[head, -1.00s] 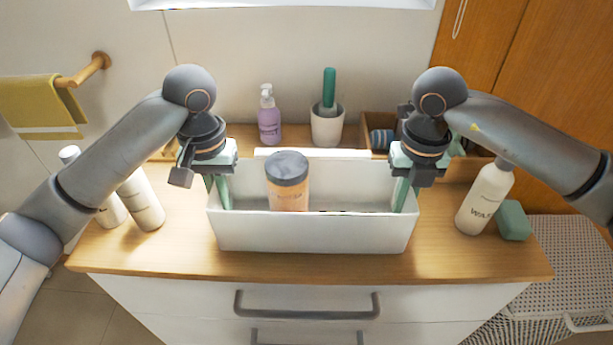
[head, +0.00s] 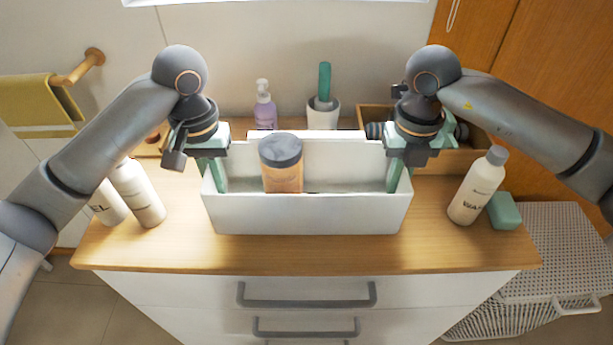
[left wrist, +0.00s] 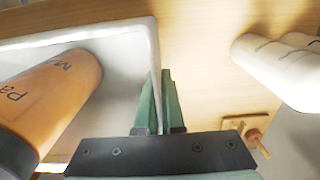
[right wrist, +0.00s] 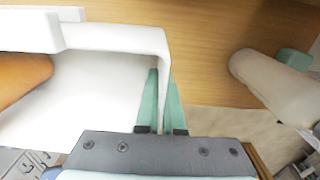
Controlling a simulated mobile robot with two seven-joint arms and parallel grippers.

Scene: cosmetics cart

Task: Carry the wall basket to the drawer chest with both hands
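The white wall basket (head: 305,215) is over the wooden top of the drawer chest (head: 310,258), near its middle; I cannot tell whether it touches the top. An orange jar with a grey lid (head: 282,165) stands inside it. My left gripper (head: 218,180) is shut on the basket's left end wall; the left wrist view shows the wall (left wrist: 153,75) between the green fingers (left wrist: 160,105). My right gripper (head: 393,178) is shut on the right end wall, which shows between the fingers in the right wrist view (right wrist: 162,105). The basket looks level.
Two white bottles (head: 138,195) stand at the left of the top. A white bottle with a grey cap (head: 478,187) and a green block (head: 504,211) are at the right. Behind are a purple pump bottle (head: 264,108), a cup (head: 323,112) and a wooden box (head: 460,158). The front strip is clear.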

